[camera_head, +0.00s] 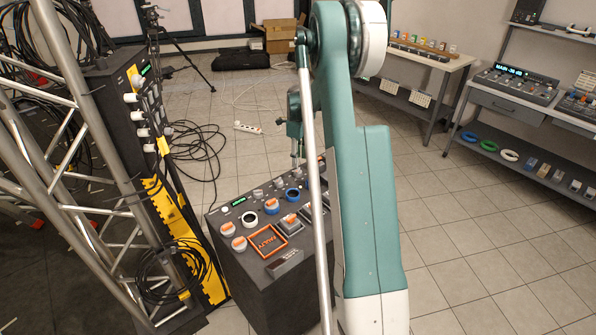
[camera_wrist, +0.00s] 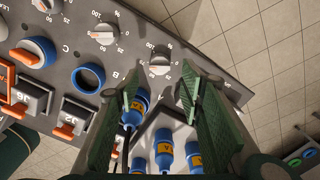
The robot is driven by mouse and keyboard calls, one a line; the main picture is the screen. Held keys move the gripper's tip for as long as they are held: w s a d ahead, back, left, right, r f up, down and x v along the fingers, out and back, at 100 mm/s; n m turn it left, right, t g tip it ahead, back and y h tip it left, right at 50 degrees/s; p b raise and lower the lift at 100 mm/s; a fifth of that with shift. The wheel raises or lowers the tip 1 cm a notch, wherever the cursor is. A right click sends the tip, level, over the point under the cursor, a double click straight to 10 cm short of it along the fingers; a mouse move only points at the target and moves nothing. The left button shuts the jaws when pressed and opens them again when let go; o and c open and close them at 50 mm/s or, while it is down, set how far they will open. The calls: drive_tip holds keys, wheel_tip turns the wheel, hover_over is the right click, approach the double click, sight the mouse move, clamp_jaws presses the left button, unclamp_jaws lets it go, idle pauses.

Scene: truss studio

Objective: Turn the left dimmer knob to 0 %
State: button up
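In the wrist view, a row of dimmer knobs with printed percent scales runs along one edge of a dark panel. One grey knob (camera_wrist: 160,61) sits nearest my fingertips, just ahead of and between them. Another grey knob (camera_wrist: 103,34) stands to its left, and part of a third (camera_wrist: 43,4) shows at the top left. I cannot tell for certain which is the left dimmer, nor read the exact settings. My gripper (camera_wrist: 158,90) is open and empty, with its green fingers apart. In the head view, my arm hides part of the console (camera_head: 252,285) and its knobs.
Blue rings (camera_wrist: 88,77) and square switches (camera_wrist: 75,117) lie beside the knobs. Blue cylinders with orange labels (camera_wrist: 164,150) show between my fingers. A truss (camera_head: 65,150) and dark rack (camera_head: 120,110) stand left of the console. Cables (camera_head: 195,145) lie on the floor behind.

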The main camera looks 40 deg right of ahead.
sight(298, 170)
drive_tip(key=shift+f+b, duration=0.4)
drive_tip(key=shift+f, duration=3.2)
drive_tip(key=shift+c, duration=0.5)
drive_tip(key=c, duration=0.8)
